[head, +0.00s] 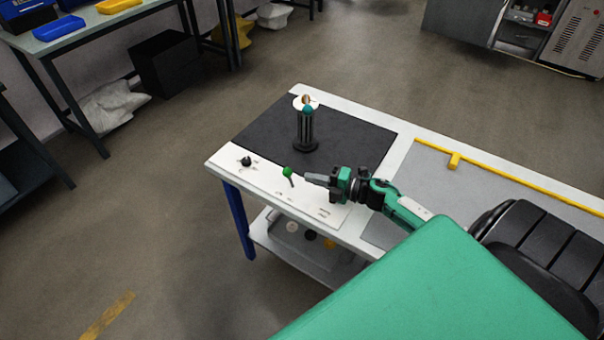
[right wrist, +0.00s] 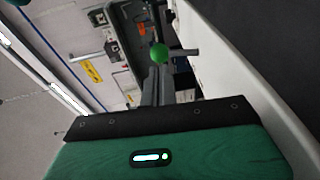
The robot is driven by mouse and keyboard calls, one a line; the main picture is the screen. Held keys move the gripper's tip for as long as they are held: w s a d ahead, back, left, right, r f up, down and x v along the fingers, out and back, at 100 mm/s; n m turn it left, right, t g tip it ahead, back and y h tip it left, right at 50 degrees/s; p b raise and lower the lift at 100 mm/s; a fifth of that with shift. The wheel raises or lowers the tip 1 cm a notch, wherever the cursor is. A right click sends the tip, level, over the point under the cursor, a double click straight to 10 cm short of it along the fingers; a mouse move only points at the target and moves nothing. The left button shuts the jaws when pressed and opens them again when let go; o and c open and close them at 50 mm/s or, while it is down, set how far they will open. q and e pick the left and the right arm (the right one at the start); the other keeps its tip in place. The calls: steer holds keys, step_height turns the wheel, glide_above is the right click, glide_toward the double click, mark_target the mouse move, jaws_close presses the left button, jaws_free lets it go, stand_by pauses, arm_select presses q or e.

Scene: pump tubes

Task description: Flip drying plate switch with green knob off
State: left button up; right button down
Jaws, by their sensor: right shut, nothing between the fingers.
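The switch with the green knob (head: 288,172) stands on the white front strip of the table, its lever tilted. My right gripper (head: 306,179) is shut and empty, with its fingertips just to the right of the green knob. In the right wrist view the green knob (right wrist: 159,53) shows just beyond the tips of the shut fingers (right wrist: 156,82); I cannot tell whether they touch. The dark drying plate (head: 350,135) lies behind the switch. My left gripper is not in view.
A black stand with a pale round top (head: 306,125) stands upright on the dark plate. A black knob (head: 246,161) sits on the white strip to the left. A yellow rail (head: 510,174) runs along the table's right part. A lower shelf (head: 290,246) holds small items.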

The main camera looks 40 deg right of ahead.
mark_target(289, 178)
steer(key=x, duration=0.3)
steer(key=shift+p, duration=0.35)
steer(key=shift+w+a, duration=0.2)
steer(key=shift+w, duration=0.1)
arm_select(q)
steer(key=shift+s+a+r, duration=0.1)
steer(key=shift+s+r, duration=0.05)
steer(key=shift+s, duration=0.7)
